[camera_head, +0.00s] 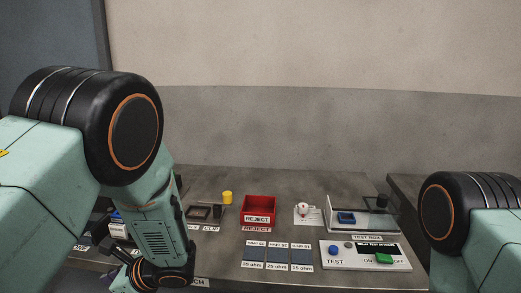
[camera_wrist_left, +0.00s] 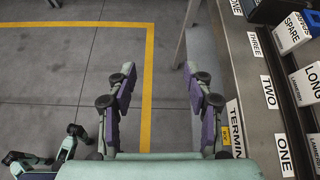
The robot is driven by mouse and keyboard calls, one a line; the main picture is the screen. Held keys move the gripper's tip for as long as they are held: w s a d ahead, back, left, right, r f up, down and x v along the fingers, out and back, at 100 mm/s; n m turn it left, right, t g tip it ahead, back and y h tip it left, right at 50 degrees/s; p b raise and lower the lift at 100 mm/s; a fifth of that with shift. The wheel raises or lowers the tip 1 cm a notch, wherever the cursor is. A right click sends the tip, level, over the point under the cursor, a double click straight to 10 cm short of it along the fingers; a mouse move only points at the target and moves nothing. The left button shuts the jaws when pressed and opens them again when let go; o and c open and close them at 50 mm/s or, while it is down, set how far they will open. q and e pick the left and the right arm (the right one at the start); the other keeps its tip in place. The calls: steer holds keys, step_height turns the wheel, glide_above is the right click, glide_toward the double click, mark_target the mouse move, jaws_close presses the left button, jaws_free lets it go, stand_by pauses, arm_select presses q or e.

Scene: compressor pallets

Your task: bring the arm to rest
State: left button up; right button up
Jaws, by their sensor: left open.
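My left gripper (camera_wrist_left: 158,78) shows in the left wrist view with its two purple-padded fingers spread apart. Nothing is between them, and the grey floor lies beyond. The bench edge is to the right of the fingers, apart from them.
The bench (camera_head: 225,262) holds a red REJECT bin (camera_head: 258,208), a yellow cylinder (camera_head: 227,197), a test box (camera_head: 350,232) and a TEST panel (camera_head: 345,257) with a green piece (camera_head: 384,259). Labelled bins (camera_wrist_left: 291,32) line the bench in the wrist view. Floor with a yellow line (camera_wrist_left: 148,90) is clear.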

arm_select(q)
steer(key=s+d+f+n+g+h, duration=0.1)
steer(key=s+d+f+n+h, duration=1)
steer(key=s+d+f, duration=0.4)
steer(key=s+a+f+n, duration=0.1)
steer(key=s+f+n, duration=0.1)
steer(key=s, duration=0.4)
steer(key=s+a+f+n, duration=0.1)
steer(key=s+n, duration=0.4)
steer(key=s, duration=0.1)
steer(key=shift+s+a+f+h, duration=0.3)
steer(key=shift+s+a+f, duration=0.05)
